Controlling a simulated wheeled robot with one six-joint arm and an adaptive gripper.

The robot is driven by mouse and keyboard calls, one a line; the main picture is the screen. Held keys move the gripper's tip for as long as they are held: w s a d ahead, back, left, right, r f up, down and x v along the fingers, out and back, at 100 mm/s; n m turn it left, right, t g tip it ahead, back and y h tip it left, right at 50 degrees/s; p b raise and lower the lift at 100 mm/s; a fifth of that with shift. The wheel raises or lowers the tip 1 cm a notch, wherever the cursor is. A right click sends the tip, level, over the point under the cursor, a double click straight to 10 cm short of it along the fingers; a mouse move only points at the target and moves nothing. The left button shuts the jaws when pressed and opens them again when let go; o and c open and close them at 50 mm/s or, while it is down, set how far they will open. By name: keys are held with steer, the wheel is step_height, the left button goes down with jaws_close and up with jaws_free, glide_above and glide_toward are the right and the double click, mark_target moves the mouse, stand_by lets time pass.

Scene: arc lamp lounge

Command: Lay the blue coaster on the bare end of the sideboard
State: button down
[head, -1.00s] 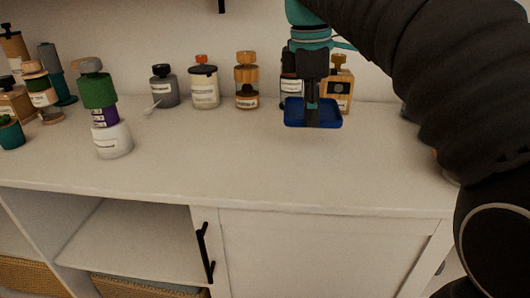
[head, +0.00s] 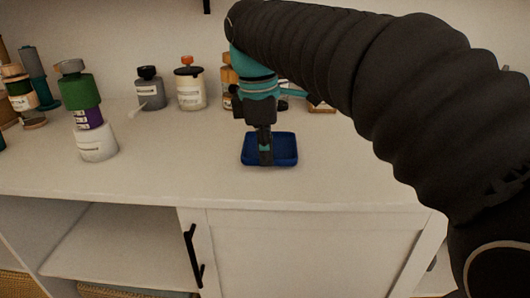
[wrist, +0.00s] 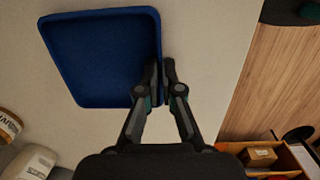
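The blue coaster (head: 284,147) is a square, shallow, tray-like piece with a raised rim. It is at or just above the white top of the sideboard (head: 350,180), in front of the bottles; I cannot tell whether it touches. My gripper (head: 266,158) points down with its fingers at the coaster. In the wrist view the coaster (wrist: 100,55) is at upper left, and the fingers of my gripper (wrist: 160,80) are closed on its right rim. Part of the coaster is hidden behind the fingers in the head view.
A stacked white, purple and green bottle (head: 95,140) stands left of the coaster. A grey bottle (head: 150,92) and a cream jar (head: 190,90) stand at the back, with others partly hidden by my arm. The sideboard top around the coaster is clear.

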steer(key=shift+f, duration=0.1)
steer(key=c, duration=1.3)
jaws_free()
steer(key=r+p, duration=0.1)
steer(key=r, duration=0.7)
steer(key=a+r+p, duration=0.1)
steer(key=r, duration=0.3)
steer(key=shift+s+p, duration=0.2)
steer(key=shift+p, duration=0.15)
